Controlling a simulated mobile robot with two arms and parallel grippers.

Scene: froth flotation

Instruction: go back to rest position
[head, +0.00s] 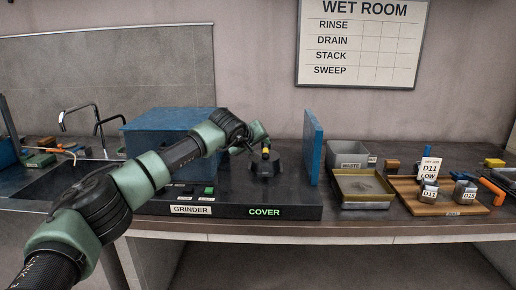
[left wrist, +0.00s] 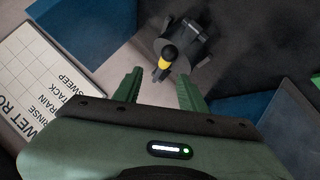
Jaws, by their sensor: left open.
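My left arm comes in from the left in the head view, reaching over the dark grinder base (head: 235,205). My left gripper (head: 262,141) is just above a black fixture with a yellow-banded knob (head: 265,154). In the left wrist view, my left gripper (left wrist: 160,88) is open, with its two green fingers apart and nothing held. The yellow-banded knob (left wrist: 165,62) shows beyond the fingertips, between their lines; whether they touch is hard to tell. My right gripper is not in view.
A blue box (head: 160,135) stands behind my left arm, and an upright blue panel (head: 313,147) is to the right. Further right are a grey waste bin (head: 347,148), a yellow-rimmed tray (head: 362,186) and a wooden board (head: 455,209) with labelled pots. A sink with faucets is left.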

